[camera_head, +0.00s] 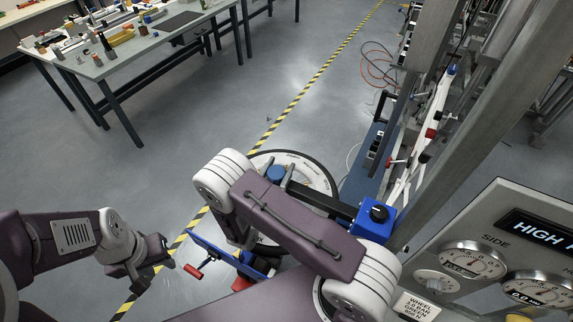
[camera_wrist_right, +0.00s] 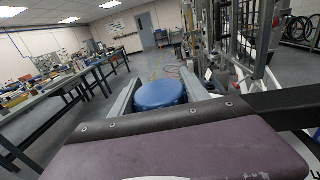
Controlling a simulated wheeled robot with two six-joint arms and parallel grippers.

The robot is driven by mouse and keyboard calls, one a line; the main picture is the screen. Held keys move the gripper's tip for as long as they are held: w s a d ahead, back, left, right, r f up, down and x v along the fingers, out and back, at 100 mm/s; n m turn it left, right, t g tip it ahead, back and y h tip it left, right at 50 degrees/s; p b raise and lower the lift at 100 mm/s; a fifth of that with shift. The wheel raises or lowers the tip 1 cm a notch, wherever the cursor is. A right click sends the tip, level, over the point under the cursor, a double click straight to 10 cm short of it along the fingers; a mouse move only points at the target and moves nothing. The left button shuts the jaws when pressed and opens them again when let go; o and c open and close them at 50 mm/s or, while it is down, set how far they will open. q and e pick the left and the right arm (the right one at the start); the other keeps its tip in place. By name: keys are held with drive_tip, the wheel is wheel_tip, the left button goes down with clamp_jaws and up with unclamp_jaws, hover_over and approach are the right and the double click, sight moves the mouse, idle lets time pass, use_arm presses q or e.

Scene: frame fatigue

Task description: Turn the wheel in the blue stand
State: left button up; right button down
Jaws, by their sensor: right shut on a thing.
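The wheel (camera_head: 318,172) shows as a pale disc with a black rim, partly hidden behind my right arm. Blue stand parts show at its right (camera_head: 372,222) and lower left, with a black knob on the right block. My right gripper (camera_wrist_right: 160,95) is shut on a round blue handle, its two grey fingers on either side. The blue handle (camera_wrist_right: 160,94) also shows in the head view (camera_head: 277,173), over the wheel's upper left part. My left gripper (camera_head: 138,277) is apart from the stand, at lower left; its finger opening is unclear.
A gauge panel (camera_head: 480,240) stands at the lower right. A metal frame (camera_head: 425,110) rises beside the wheel. A red-tipped handle (camera_head: 193,271) sticks out at lower left of the stand. A cluttered workbench (camera_head: 130,50) is far left; open floor lies between.

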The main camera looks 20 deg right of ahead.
drive_tip(key=shift+s+d+n+t+y, duration=0.1)
drive_tip(key=shift+d+n+t+y, duration=0.05)
drive_tip(key=shift+n+t+y, duration=0.2)
drive_tip(key=shift+w+a+n+t+y, duration=0.2)
drive_tip(key=shift+a+n+t+y, duration=0.1)
drive_tip(key=shift+n+t+y, duration=0.85)
drive_tip(key=shift+n+y, duration=0.1)
drive_tip(key=shift+y, duration=0.4)
use_arm(q)
drive_tip(key=shift+d+f, duration=0.1)
drive_tip(key=shift+f, duration=0.1)
use_arm(e)
drive_tip(key=shift+w+a+y, duration=0.1)
drive_tip(key=shift+a+y, duration=0.05)
drive_tip(key=shift+y, duration=0.15)
drive_tip(key=shift+n, duration=0.3)
drive_tip(key=c, duration=0.6)
unclamp_jaws()
drive_tip(key=shift+o, duration=0.2)
